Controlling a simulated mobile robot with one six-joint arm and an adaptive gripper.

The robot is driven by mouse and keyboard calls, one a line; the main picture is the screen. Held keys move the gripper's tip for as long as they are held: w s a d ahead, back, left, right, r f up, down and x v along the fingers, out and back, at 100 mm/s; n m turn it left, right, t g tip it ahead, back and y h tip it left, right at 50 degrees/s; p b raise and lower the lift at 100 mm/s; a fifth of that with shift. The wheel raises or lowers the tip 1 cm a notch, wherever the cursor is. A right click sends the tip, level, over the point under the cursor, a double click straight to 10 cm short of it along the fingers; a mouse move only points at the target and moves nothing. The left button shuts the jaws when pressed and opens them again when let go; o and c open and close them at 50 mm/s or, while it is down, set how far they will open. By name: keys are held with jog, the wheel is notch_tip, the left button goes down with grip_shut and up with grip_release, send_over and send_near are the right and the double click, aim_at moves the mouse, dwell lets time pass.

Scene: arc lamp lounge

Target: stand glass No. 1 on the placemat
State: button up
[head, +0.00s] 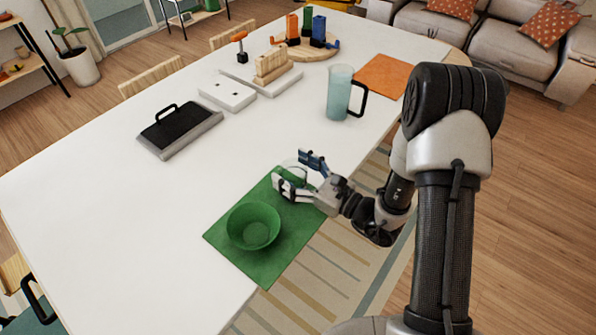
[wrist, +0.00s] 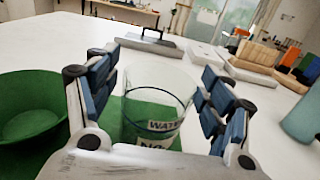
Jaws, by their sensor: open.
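A clear glass (wrist: 158,95) stands upright between the spread fingers of my gripper (wrist: 160,78). Its label reads in part "WATER" and "No"; the number is cut off by the gripper. In the head view the glass (head: 291,165) is mostly hidden by the fingers. The green placemat (head: 275,268) lies at the table's near edge, with the glass at its far end; it appears to stand on the mat, but its base is hidden. My gripper (head: 298,172) is open around the glass, with a gap showing on both sides in the wrist view.
A green bowl (head: 253,226) sits on the near half of the placemat. A light-blue pitcher (head: 340,93) and an orange mat (head: 383,75) are farther back. A black-topped tray (head: 180,127) and white blocks (head: 227,92) stand beyond. The table's left part is clear.

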jog(key=shift+r, duration=0.25)
jog(key=p+v, duration=0.2)
jog(key=v, duration=1)
jog(key=s+a+r+n+g+h, duration=0.1)
jog(key=s+a+r+n+g, duration=0.3)
jog(key=s+r+n+g, duration=0.25)
jog(key=s+a+r+n+g+h, duration=0.1)
jog(key=s+a+r+n+g, duration=0.25)
jog(key=s+n+g, duration=0.45)
jog(key=s+d+n+t+h, duration=0.2)
jog(key=s+d+n+h, duration=0.2)
jog(key=s+n+h, duration=0.15)
jog(key=w+d+r+n+t+h, duration=0.1)
jog(key=d+r+n+t+h, duration=0.4)
jog(key=d+r+t+h, duration=0.1)
jog(key=d+r, duration=0.1)
jog(key=d, duration=0.1)
jog(key=shift+w+d+n+h, duration=0.25)
jog(key=shift+w+n+h, duration=0.05)
jog(key=shift+h, duration=0.05)
